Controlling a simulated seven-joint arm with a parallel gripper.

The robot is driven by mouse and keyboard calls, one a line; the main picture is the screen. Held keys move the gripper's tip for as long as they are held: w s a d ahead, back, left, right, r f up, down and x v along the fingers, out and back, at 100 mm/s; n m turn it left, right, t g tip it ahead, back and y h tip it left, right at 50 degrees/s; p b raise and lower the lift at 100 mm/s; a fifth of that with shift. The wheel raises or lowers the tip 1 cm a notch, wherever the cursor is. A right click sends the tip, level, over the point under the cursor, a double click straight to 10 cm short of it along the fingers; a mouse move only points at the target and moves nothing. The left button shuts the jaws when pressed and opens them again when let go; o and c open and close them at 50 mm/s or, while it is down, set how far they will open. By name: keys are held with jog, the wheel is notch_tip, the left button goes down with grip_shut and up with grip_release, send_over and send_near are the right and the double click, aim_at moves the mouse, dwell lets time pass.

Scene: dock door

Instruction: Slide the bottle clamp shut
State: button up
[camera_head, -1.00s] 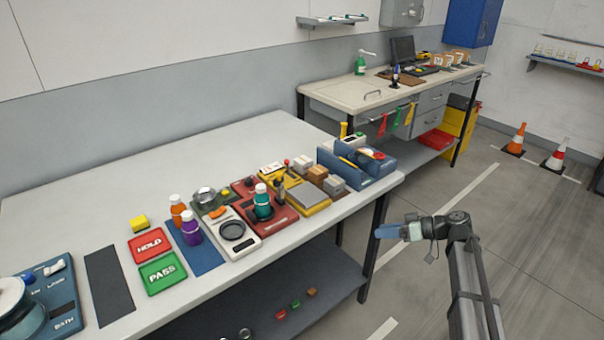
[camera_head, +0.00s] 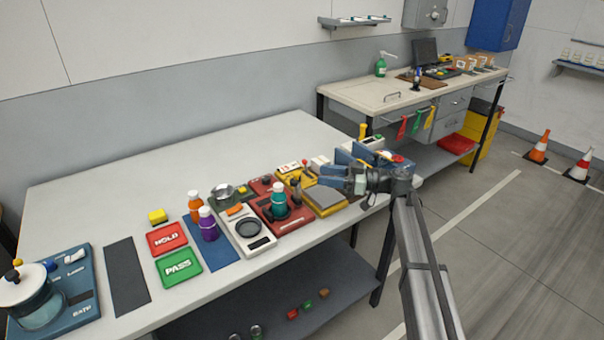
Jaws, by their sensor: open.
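A teal bottle with a white cap (camera_head: 278,200) stands upright in a dark red fixture (camera_head: 300,223) near the table's front edge. The fixture carries dark parts beside the bottle and a dark upright knob (camera_head: 295,188) to its right. I take this to be the bottle clamp; how far its jaw stands from the bottle is too small to tell. My gripper (camera_head: 326,178) is open and empty, with its blue fingers pointing left. It appears above the right part of the table, right of the bottle, and partly hides the fixtures behind it. It does not visibly touch the clamp.
A yellow fixture with a grey pad (camera_head: 324,200) lies between clamp and arm. Left of the clamp are a scale (camera_head: 247,229), purple bottle (camera_head: 208,226), orange bottle (camera_head: 195,205), red HOLD pad (camera_head: 167,239) and green PASS pad (camera_head: 179,266). The table's back is clear.

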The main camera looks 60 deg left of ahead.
send_over(295, 190)
jog(key=v, duration=0.2)
jog(key=shift+w+a, duration=0.1)
jog(key=shift+w, duration=0.05)
grip_shut()
dwell(0.4)
